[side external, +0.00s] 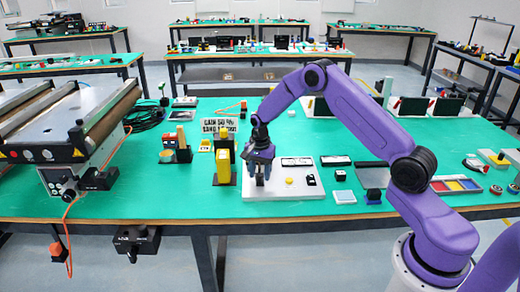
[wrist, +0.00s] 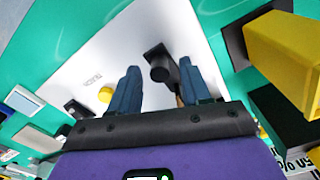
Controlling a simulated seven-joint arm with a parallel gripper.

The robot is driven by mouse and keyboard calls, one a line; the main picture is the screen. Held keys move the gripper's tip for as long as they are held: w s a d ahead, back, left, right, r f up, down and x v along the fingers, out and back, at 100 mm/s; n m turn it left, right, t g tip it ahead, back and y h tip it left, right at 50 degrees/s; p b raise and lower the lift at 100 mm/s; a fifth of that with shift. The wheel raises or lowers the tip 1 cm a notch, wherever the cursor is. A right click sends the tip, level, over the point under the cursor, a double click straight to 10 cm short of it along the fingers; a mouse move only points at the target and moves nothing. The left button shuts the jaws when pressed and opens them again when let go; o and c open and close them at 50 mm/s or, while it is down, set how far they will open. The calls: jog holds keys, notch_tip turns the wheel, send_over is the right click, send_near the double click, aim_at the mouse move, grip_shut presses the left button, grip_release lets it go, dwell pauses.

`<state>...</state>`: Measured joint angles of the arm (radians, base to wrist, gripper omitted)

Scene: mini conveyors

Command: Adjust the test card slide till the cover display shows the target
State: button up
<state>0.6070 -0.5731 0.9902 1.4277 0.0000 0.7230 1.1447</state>
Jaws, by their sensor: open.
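A white board (side external: 285,187) lies near the table's front edge. It carries a dark display strip (side external: 296,161) at its back, a black switch (side external: 311,180) and a small yellow button (wrist: 105,95). A black knob on a dark base (wrist: 158,62) stands on the board; I cannot tell if it is the test card slide. My gripper (side external: 262,172) points down over the board's left part. Its blue fingers are open, one on each side of the knob in the wrist view, with nothing visibly gripped. The display's reading is too small to read.
A yellow block in a black stand (side external: 224,165) stands just left of the board. Behind it is a printed sign (side external: 218,127) starting "GAIN 50 %". A white-topped block (side external: 345,197) and a dark blue-topped block (side external: 374,195) sit to the right.

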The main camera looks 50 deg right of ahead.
notch_tip(320, 180, up, 16)
dwell(0.4)
jog(key=s+a+r+n, duration=0.2)
jog(key=s+a+n, duration=0.4)
jog(key=s+a, duration=0.2)
jog(key=s+a+r+n, duration=0.3)
jog(key=s+a+n, duration=0.3)
jog(key=s+a, duration=0.25)
jog(key=s+d+f+n, duration=0.1)
jog(key=s+d+n, duration=0.1)
jog(key=s+n, duration=1.2)
jog(key=s, duration=0.9)
jog(key=shift+s+f, duration=0.25)
jog(key=shift+s, duration=0.15)
